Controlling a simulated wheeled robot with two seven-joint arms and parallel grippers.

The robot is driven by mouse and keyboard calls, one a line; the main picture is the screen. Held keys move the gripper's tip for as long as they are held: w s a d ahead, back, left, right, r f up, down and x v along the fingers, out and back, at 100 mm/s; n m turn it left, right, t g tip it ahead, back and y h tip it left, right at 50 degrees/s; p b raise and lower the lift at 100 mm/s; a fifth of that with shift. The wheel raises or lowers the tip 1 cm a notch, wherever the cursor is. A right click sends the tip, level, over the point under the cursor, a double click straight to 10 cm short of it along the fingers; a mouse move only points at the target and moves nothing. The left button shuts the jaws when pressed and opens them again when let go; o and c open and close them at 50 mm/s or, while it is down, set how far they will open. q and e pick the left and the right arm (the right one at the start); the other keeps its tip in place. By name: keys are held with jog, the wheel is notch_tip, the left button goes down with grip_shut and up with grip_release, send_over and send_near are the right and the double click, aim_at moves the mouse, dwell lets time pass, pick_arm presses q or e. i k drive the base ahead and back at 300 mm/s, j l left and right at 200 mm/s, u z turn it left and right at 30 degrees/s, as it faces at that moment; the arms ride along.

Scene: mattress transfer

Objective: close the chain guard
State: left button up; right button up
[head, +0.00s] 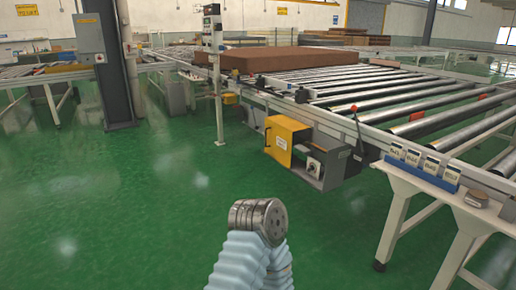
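A yellow box-like guard (279,141), probably the chain guard, stands low on the near side of the roller conveyor. Its yellow face bears a small pale label, and its right side is dark. I cannot tell from here how far it stands open. A grey box with a round knob (313,168) sits just right of it. A jointed arm part of mine, with a metal end and a pale blue sleeve, rises at the bottom centre, apart from the guard. Neither gripper shows.
The roller conveyor (375,104) carries a brown mattress-like slab (285,60). A white table (440,182) with a blue holder of small cards (424,167) stands at the right. A control post (217,100) stands left of the guard. Green floor (130,200) is clear in front.

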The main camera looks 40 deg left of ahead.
aim_at(279, 129)
jog(key=i+u, duration=0.1)
jog(key=u, duration=0.3)
jog(key=l+u, duration=0.1)
jog(key=u, duration=0.3)
jog(key=i+l+u, duration=0.1)
jog(key=u, duration=0.3)
jog(key=l+u, duration=0.15)
jog(key=u, duration=0.3)
